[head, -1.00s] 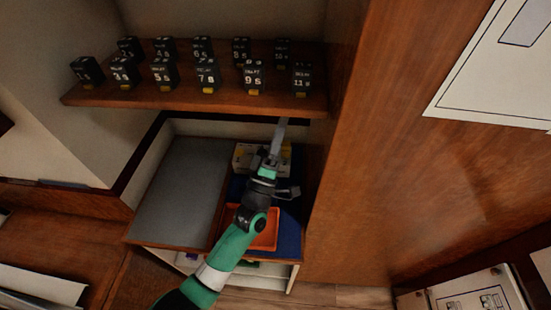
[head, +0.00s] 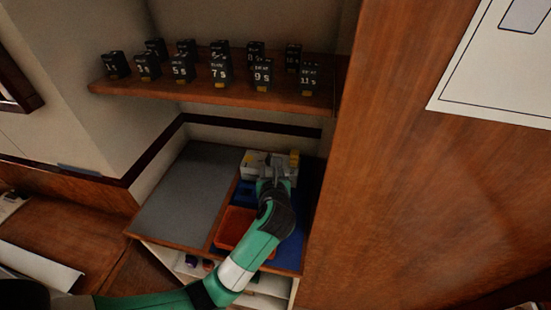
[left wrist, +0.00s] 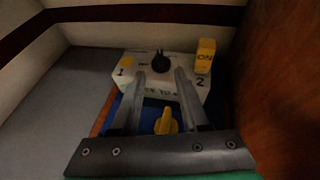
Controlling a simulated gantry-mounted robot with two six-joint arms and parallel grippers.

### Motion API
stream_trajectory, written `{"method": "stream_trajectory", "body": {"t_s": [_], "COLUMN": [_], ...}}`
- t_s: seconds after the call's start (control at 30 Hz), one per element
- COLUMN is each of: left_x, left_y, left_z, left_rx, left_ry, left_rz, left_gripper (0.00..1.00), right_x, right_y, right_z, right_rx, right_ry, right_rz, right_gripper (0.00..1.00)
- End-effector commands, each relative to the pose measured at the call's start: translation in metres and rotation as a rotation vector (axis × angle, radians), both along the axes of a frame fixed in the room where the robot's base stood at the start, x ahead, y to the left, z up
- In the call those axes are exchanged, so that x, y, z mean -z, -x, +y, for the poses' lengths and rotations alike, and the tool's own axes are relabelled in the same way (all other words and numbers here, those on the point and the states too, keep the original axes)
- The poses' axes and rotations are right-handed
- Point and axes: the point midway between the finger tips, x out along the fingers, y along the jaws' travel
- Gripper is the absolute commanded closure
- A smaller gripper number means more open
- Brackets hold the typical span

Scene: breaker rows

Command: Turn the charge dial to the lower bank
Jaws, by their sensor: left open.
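A pale box (head: 281,167) stands at the back of the blue-lined compartment, against the wall. A yellow pointed knob (left wrist: 166,122) shows lower, between my fingers. I cannot tell which knob is the charge dial. My left gripper (head: 268,178) is open before the box, its fingers (left wrist: 160,80) apart with nothing seen between their tips. My right gripper is out of view.
An orange tray (head: 236,228) sits in front of the box. A grey panel (head: 178,192) lies to its left. A shelf (head: 150,92) with several black numbered blocks hangs above. A wooden side wall (head: 400,180) stands close on the right.

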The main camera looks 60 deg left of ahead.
Motion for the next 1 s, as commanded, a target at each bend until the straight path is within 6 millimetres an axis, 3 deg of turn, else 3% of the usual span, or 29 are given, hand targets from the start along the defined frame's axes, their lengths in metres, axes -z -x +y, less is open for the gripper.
{"method": "stream_trajectory", "body": {"t_s": [0.4,0.6,0.83,1.0], "left_x": [0.034,0.04,0.04,0.04], "left_y": [-0.034,-0.042,-0.042,-0.042], "left_z": [0.073,0.087,0.088,0.087], "left_rx": [-0.002,0.0,0.001,0.0], "left_ry": [-0.002,-0.002,-0.003,-0.002], "left_rz": [0.001,-0.001,-0.002,-0.001], "left_gripper": [0.55,0.55,0.55,0.84], "right_x": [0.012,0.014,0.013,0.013], "right_y": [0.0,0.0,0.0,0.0], "right_z": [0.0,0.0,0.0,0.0], "right_rx": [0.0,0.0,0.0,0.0], "right_ry": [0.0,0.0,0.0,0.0], "right_rz": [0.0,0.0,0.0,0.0], "right_gripper": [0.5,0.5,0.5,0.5]}}
